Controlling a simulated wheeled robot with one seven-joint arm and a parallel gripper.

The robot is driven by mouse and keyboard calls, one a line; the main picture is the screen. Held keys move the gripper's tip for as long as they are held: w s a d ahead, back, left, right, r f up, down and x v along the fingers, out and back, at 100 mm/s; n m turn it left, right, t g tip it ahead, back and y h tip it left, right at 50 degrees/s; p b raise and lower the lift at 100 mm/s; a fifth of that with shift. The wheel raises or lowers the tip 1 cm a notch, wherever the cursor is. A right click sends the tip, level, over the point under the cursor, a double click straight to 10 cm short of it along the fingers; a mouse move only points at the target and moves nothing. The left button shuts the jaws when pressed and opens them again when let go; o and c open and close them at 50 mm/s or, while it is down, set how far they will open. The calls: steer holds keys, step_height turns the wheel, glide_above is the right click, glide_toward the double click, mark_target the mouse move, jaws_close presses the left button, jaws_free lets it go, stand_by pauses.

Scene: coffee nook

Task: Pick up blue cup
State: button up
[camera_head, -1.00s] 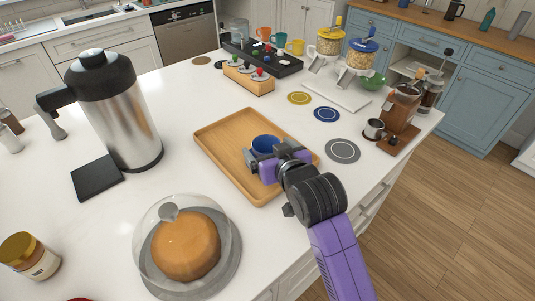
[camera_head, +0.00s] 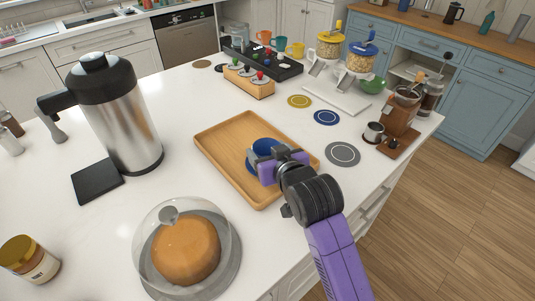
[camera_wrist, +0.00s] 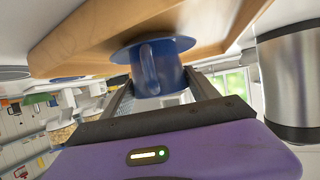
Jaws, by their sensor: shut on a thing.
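The blue cup (camera_head: 264,143) is at the right part of the wooden tray (camera_head: 232,178). My gripper (camera_head: 268,158) reaches in from the front right and is shut on it. In the wrist view the picture is turned over, with the tray at the top. There the cup (camera_wrist: 150,74) sits between my two dark fingers, its handle facing the camera. A wider blue disc (camera_wrist: 122,55), like a saucer, shows at its base against the tray. I cannot tell whether there is a gap below the cup.
A large steel flask (camera_head: 128,120) stands left of the tray, and a domed cake (camera_head: 186,248) stands in front. Yellow, blue and grey coasters (camera_head: 342,154) lie to the right. A wooden coffee grinder (camera_head: 398,125) is at the right edge. A wooden capsule holder (camera_head: 248,82) stands behind.

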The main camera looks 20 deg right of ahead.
step_height(320, 180, up, 20)
steer(key=shift+p, duration=0.3)
